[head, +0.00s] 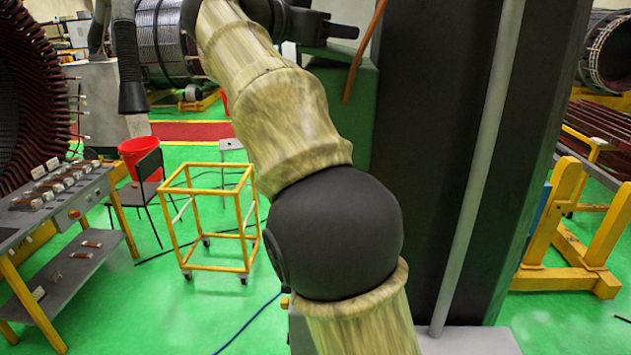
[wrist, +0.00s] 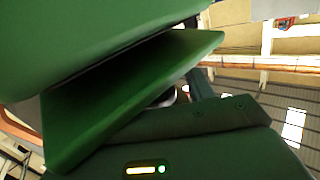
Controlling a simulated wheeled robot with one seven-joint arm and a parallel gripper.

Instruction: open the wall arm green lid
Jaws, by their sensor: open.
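A green box (head: 345,120) stands against the black column, partly behind my arm in the head view. In the wrist view a large green face (wrist: 90,35) fills the upper left. A flat green panel (wrist: 135,95), which looks like the lid, slants below it, with a dark wedge-shaped gap between them. My gripper (head: 335,28) is a dark shape at the top of the head view, above the box. It is open. Its fingertips are hard to make out, and I cannot tell whether they touch the lid.
A black column (head: 440,150) rises right of my arm. An orange-brown rod (head: 365,50) slants above the box. A yellow frame cart (head: 215,220), a red bucket (head: 135,155) and a grey workbench (head: 75,200) stand left. Yellow stands (head: 575,235) are at right.

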